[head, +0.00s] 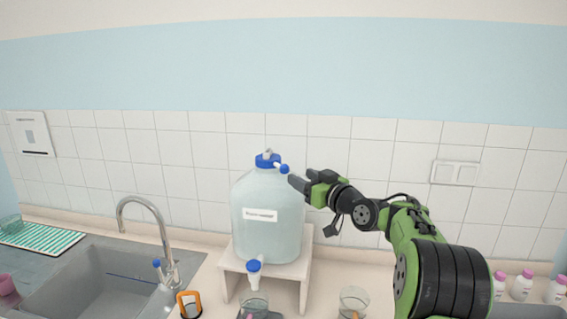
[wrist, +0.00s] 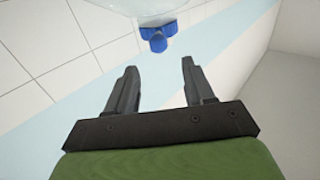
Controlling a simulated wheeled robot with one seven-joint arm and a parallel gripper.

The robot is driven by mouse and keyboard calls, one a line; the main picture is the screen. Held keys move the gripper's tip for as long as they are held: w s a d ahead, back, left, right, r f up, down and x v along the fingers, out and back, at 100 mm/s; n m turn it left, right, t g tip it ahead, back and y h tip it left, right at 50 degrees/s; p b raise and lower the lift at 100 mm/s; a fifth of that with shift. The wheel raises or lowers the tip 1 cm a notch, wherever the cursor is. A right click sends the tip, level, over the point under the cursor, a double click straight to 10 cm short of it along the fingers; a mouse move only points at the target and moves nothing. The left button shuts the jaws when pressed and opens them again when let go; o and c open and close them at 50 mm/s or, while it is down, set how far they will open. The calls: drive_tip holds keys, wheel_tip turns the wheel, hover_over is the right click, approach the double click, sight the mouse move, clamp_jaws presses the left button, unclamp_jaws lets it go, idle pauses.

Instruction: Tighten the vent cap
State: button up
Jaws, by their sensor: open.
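A large translucent carboy (head: 266,220) with a white label stands on a small white stand (head: 290,268). A big blue lid (head: 266,160) sits on its neck. A small blue cap (head: 284,169), which looks like the vent cap, sticks out at the lid's right side. My gripper (head: 301,180) is just right of the small cap and apart from it. In the wrist view my gripper (wrist: 159,66) has its fingers spread with nothing between them. The small blue cap (wrist: 158,43) shows beyond the fingertips, roughly centred between them.
A blue-handled spigot (head: 254,266) is low on the carboy's front, over a glass beaker (head: 255,304). Another beaker (head: 353,302) and an orange-framed item (head: 189,304) stand on the counter. A sink (head: 100,285) with a tap (head: 160,232) is left. Pink-capped bottles (head: 522,285) are right.

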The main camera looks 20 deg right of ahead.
sight(286, 167)
drive_tip(key=w+p, duration=0.1)
drive_tip(key=w, duration=0.2)
drive_tip(key=w+a+p, duration=0.1)
drive_tip(key=w, duration=0.2)
drive_tip(key=w+p, duration=0.1)
drive_tip(key=w, duration=0.1)
drive_tip(key=shift+w+a+r, duration=0.2)
drive_tip(key=shift+w+a, duration=0.1)
drive_tip(key=shift+w, duration=0.1)
drive_tip(key=shift+w+f, duration=0.2)
drive_tip(key=shift+w, duration=0.1)
drive_tip(key=shift+s, duration=0.1)
drive_tip(key=shift+c, duration=0.3)
clamp_jaws()
